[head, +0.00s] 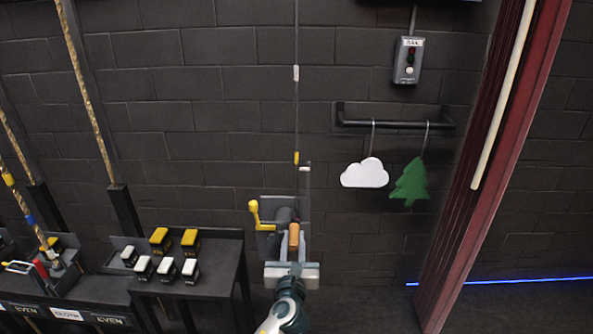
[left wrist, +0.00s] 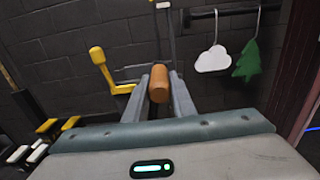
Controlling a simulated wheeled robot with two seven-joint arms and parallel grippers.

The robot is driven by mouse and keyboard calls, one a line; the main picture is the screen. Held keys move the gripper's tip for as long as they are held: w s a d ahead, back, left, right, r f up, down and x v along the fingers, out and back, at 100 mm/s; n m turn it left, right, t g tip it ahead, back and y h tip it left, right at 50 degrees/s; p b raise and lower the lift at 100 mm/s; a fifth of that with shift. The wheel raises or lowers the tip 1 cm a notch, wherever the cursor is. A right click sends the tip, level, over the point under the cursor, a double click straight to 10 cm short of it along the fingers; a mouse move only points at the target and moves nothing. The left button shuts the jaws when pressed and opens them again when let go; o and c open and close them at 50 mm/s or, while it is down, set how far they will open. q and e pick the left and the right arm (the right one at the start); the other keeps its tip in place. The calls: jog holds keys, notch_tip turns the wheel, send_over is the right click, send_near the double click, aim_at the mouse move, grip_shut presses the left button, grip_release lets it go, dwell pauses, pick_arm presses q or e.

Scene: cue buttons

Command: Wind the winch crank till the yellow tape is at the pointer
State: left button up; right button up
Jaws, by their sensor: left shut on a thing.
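The winch (head: 285,214) stands against the dark brick wall, with a yellow lever (head: 255,212) on its left. Its crank has an orange-brown wooden grip (head: 294,236), which also shows in the left wrist view (left wrist: 159,85). My left gripper (head: 292,244) is shut on this grip, one finger on each side. A thin line runs up from the winch. It carries yellow tape (head: 296,157) low down and white tape (head: 296,73) higher up. A pale pointer (head: 305,169) sits just right of the line, and the yellow tape appears slightly above it. My right gripper is not in view.
A black table (head: 215,284) with several yellow and white buttons stands left of the winch. A white cloud (head: 365,173) and a green tree (head: 410,183) hang from a rail on the right. A dark red post (head: 470,190) stands farther right.

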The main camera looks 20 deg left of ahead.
pick_arm(q)
jog(key=d+f, duration=0.1)
jog(key=d+b, duration=0.1)
jog(key=w+d+f+b, duration=0.1)
jog(key=d, duration=0.1)
jog(key=shift+w+f, duration=0.1)
jog(key=shift+f, duration=0.2)
jog(key=d+f+b, duration=0.2)
jog(key=b, duration=0.1)
jog(key=shift+w+f, duration=0.3)
jog(key=shift+f, duration=0.1)
jog(key=o, duration=1.1)
jog(key=shift+w+d, duration=0.1)
jog(key=shift+o, duration=0.4)
jog(key=shift+w+d+f, duration=0.1)
jog(key=shift+w, duration=0.05)
